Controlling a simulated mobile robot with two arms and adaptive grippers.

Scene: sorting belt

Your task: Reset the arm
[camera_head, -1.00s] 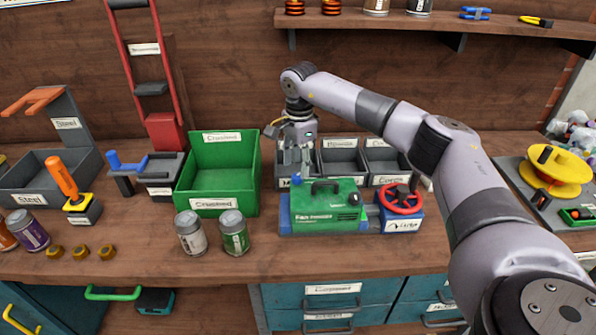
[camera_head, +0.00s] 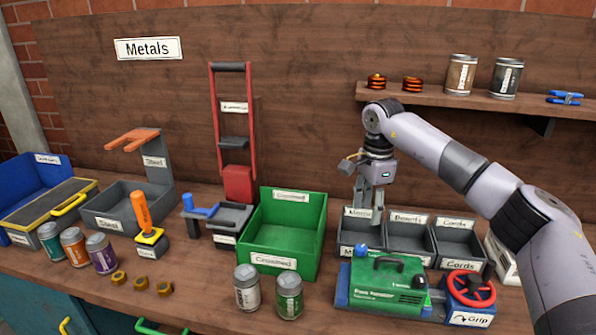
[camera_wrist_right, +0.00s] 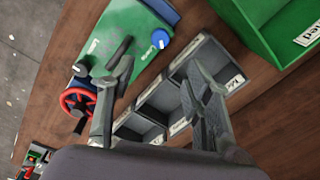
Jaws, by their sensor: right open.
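My right gripper (camera_head: 370,200) hangs from my right arm with its fingers pointing down, over the left one of the small grey bins (camera_head: 352,250). In the right wrist view the gripper (camera_wrist_right: 160,95) shows its two fingers spread apart with nothing between them. The grey bins (camera_wrist_right: 155,98) and a green and blue machine (camera_wrist_right: 130,42) lie below and beyond the fingers in that view. In the head view the green machine (camera_head: 388,282) stands in front of the bins. My left gripper is not in view.
A large green bin (camera_head: 285,262) stands left of the gripper. A red-wheeled device (camera_head: 470,290) is at the right. Two cans (camera_head: 246,290) (camera_head: 290,295) stand in front of the green bin. A shelf (camera_head: 440,98) with cans hangs behind my arm.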

